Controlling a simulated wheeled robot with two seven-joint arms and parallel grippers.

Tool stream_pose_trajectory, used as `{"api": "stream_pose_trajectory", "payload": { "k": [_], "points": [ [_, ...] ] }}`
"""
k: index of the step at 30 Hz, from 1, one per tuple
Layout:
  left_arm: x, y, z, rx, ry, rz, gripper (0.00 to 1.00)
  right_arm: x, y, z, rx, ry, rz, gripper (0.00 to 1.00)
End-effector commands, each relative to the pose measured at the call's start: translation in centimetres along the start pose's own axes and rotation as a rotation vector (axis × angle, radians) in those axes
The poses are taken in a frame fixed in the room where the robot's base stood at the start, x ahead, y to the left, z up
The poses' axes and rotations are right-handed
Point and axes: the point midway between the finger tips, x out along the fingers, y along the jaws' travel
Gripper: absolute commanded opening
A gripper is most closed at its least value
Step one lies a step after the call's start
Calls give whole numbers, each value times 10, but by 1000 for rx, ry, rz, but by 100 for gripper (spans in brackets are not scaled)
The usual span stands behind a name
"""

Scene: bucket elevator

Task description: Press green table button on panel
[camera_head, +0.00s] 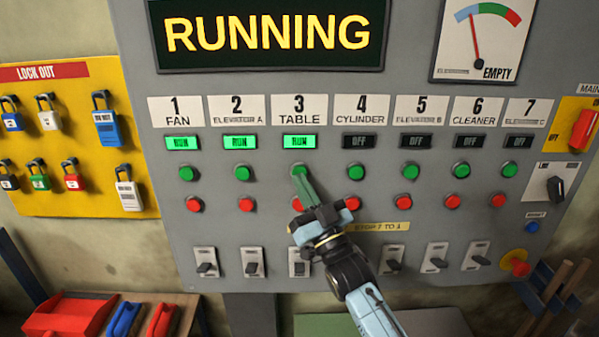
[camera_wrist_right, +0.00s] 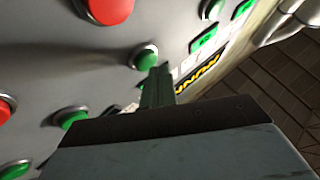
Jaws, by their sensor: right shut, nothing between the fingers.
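The grey control panel (camera_head: 210,225) has a green button in each numbered column. The green table button (camera_head: 299,169) is in column 3, under the TABLE label and a lit green RUN lamp (camera_head: 300,141). My right gripper (camera_head: 299,176) is shut and empty, with its fingertips at the lower edge of this button. Whether they touch it or press it in, I cannot tell. In the right wrist view the shut fingers (camera_wrist_right: 157,85) reach up beside a green button (camera_wrist_right: 145,57). My left gripper is out of view.
The display (camera_head: 268,35) reads RUNNING. RUN lamps of columns 1 to 3 are lit; 4 to 7 read OFF. Red buttons (camera_head: 246,204) and toggle switches (camera_head: 251,262) sit below. A yellow lock-out board (camera_head: 90,85) is at left, a red emergency knob (camera_head: 520,267) at lower right.

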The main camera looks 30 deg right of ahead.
Motion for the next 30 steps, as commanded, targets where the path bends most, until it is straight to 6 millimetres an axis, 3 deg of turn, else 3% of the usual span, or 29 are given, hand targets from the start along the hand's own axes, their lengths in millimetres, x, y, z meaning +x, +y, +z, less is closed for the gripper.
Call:
{"api": "stream_pose_trajectory", "payload": {
  "k": [14,30],
  "points": [
    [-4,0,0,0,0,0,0,-6,-5,-4,2,0,0,0],
    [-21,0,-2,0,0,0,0,-38,-28,-28,1,2,0,0]
  ]
}}
